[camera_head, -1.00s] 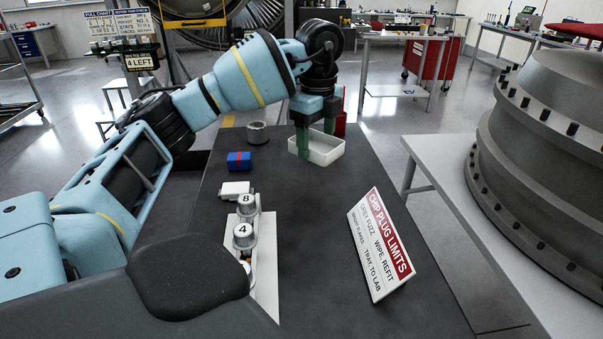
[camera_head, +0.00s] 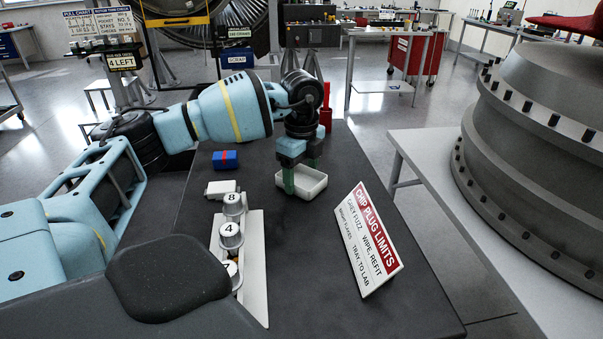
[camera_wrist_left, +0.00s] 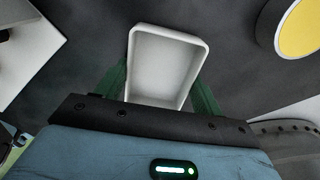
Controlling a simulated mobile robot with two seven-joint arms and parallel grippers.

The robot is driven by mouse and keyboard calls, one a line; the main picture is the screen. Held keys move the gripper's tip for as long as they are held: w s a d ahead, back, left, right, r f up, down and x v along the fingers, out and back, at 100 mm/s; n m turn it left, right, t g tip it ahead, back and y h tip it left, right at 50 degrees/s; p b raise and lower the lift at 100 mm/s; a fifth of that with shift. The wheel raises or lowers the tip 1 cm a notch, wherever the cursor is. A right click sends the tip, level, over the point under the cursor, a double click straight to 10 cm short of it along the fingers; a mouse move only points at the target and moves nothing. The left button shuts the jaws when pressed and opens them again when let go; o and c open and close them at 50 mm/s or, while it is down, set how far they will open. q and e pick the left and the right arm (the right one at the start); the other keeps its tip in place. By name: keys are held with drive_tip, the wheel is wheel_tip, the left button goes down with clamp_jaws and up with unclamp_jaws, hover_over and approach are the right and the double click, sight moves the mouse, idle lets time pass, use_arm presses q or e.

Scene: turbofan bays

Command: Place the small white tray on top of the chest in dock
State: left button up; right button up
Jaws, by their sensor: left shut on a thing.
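The small white tray (camera_head: 314,187) is an open, shallow rectangular tray over the dark bench top, beyond the chip plug sign. My left gripper (camera_head: 301,180) reaches down to it with green fingers, shut on it. In the left wrist view the empty tray (camera_wrist_left: 165,68) lies between the two fingers (camera_wrist_left: 160,92). I cannot tell whether it is lifted off the bench. A red wheeled cabinet (camera_head: 429,56) stands at the back; I cannot tell whether it is the chest in dock. My right gripper is not in view.
The dark bench (camera_head: 330,240) bears a blue box (camera_head: 225,159), numbered silver caps (camera_head: 231,236) on a white plate, and a CHIP PLUG LIMITS sign (camera_head: 368,240). A red holder (camera_head: 325,115) stands at its far end. A large grey casing (camera_head: 530,150) sits on a table at right.

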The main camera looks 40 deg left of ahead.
sight(302, 184)
use_arm(q)
drive_tip(key=o, duration=1)
drive_tip(key=shift+o, duration=0.2)
drive_tip(key=shift+r, duration=0.1)
wheel_tip(302, 184, up, 12)
